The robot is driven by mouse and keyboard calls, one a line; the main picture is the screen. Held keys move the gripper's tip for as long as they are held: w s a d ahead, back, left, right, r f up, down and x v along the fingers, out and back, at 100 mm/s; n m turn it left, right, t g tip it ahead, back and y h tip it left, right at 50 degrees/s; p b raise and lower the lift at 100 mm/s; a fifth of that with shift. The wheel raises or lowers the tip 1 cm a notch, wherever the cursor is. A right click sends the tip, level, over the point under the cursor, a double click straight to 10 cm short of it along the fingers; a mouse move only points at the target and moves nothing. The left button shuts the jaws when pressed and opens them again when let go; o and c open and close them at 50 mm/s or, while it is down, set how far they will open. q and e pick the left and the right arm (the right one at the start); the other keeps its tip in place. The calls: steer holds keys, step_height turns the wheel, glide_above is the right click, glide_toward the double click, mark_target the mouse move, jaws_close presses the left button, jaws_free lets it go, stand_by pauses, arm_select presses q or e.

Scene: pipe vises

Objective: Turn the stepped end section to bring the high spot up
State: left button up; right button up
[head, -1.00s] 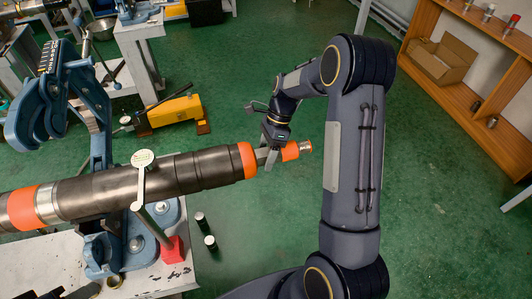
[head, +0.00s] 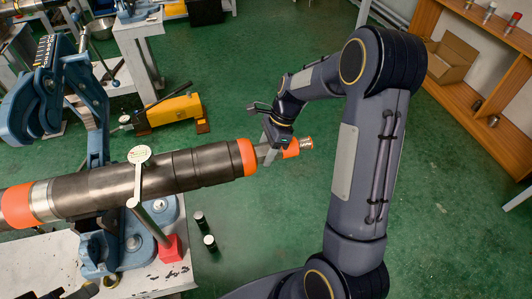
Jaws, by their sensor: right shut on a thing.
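A long dark metal pipe (head: 165,178) with orange bands lies across the blue pipe vise (head: 95,170) at the left. Its stepped end section narrows past the orange collar (head: 246,157) to a small orange part (head: 291,149) and a bare threaded tip (head: 306,144). My right gripper (head: 274,152) is shut on the narrow end section, between the collar and the small orange part. Its fingers partly hide that section. A round dial (head: 139,155) on a post stands against the pipe's near side. The high spot cannot be made out. My left gripper is not in view.
The white workbench (head: 60,255) carries the vise and a red block (head: 172,248). Two small dark cylinders (head: 209,243) stand beside it. A yellow machine (head: 172,117) is behind the pipe. Wooden shelves (head: 480,85) line the right. Green floor (head: 270,215) is open below the gripper.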

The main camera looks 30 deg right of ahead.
steer(key=t+b, duration=0.2)
steer(key=b, duration=0.2)
steer(key=n+t+h+b, duration=0.1)
steer(key=t+b, duration=0.2)
steer(key=b, duration=0.1)
steer(key=f+t+b, duration=0.1)
steer(key=t+b, duration=0.1)
steer(key=b, duration=0.2)
steer(key=shift+s+f+n+t+b, duration=0.1)
steer(key=shift+s+n+t+b, duration=0.1)
steer(key=shift+n+t+b, duration=0.15)
steer(key=n+t+b, duration=0.1)
steer(key=t+b, duration=0.2)
steer(key=b, duration=0.6)
steer(key=n+t+h+b, duration=0.1)
steer(key=t+b, duration=0.2)
steer(key=b, duration=0.7)
steer(key=shift+s+a+t, duration=0.1)
steer(key=shift+s+t, duration=0.05)
steer(key=shift+t, duration=0.2)
steer(key=shift+r+t+b, duration=0.35)
steer(key=shift+t+b, duration=0.05)
steer(key=shift+b, duration=0.55)
steer(key=o, duration=1)
steer(key=shift+c, duration=0.2)
